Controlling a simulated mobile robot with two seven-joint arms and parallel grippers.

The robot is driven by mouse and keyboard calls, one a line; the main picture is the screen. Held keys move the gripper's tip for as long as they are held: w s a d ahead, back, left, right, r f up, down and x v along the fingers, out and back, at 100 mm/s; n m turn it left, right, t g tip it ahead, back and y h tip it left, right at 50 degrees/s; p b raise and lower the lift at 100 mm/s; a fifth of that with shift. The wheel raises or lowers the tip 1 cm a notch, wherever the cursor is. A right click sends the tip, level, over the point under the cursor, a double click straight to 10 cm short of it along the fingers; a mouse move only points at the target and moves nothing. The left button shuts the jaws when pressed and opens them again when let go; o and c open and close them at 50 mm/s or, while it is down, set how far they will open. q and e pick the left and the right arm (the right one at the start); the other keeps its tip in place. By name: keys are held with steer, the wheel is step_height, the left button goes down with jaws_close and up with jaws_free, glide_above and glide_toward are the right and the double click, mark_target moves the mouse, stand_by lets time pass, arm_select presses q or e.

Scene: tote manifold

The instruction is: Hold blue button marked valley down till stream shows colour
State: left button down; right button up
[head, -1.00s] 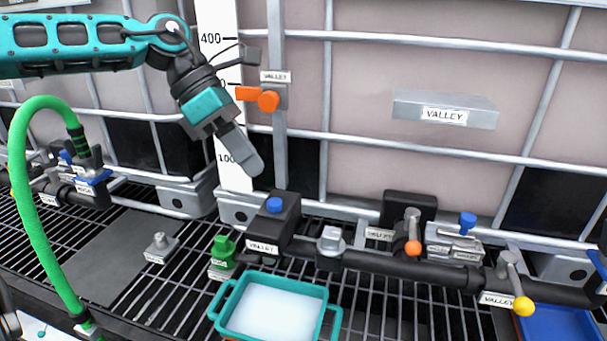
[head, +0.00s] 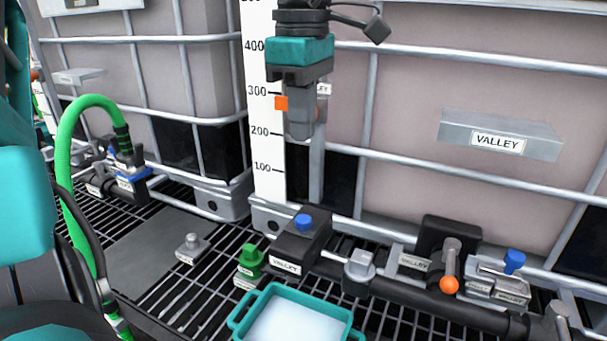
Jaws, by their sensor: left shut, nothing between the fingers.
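The blue button (head: 303,222) sits on top of a black box (head: 302,243) with a VALLEY label on its front. A teal tray (head: 241,325) with whitish contents stands in front of the box. I see no coloured stream. My right gripper is not in view.
A green knob (head: 250,257) is left of the box, and a grey knob (head: 193,243) farther left. An orange-tipped lever (head: 449,284) and another blue knob (head: 514,260) stand to the right. A green hose (head: 66,150) arches at left. A VALLEY shelf (head: 500,137) juts from the tank.

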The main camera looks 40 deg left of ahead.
mark_target(303, 219)
arm_select(q)
step_height(303, 219, down, 14)
steer(key=shift+r+b, duration=0.15)
steer(key=shift+b, duration=0.2)
